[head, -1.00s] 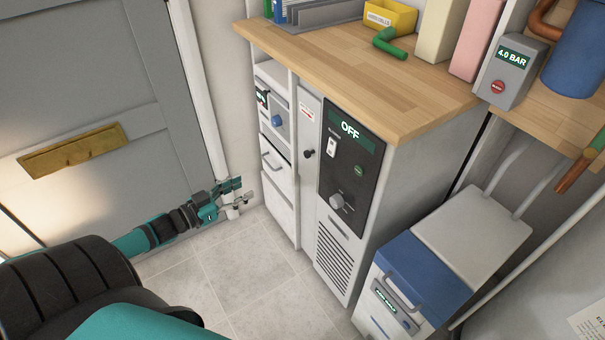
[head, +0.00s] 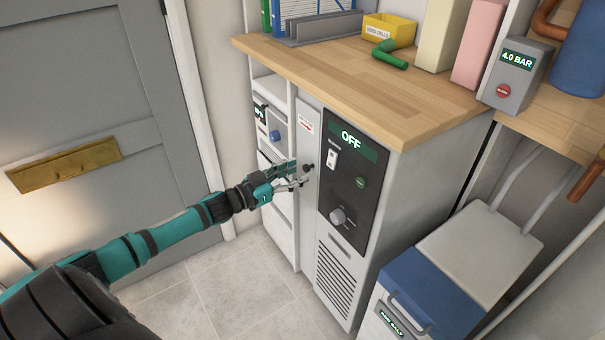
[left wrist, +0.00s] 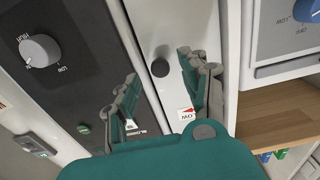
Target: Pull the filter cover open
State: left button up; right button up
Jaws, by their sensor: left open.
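The filter cover appears to be the narrow white panel (head: 307,206) left of the dark control panel; it looks shut. Its small dark knob (head: 308,167) sticks out, and a label with red print is above it. In the left wrist view the knob (left wrist: 160,68) shows on the white strip (left wrist: 152,18). My left gripper (head: 299,175) is at the knob, with its fingers open. In the wrist view its fingertips (left wrist: 158,66) lie on either side of the knob; I cannot tell whether they touch it. My right gripper is out of view.
The control panel (head: 350,182) reads OFF and has a switch and a dial. A wooden worktop (head: 350,75) overhangs the cabinet. A blue and white bin (head: 430,290) stands front right. Drawers are left of the cover. The tiled floor (head: 215,285) in front is clear.

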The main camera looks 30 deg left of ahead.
pick_arm(q)
jog(key=shift+x, duration=1.4)
grip_shut()
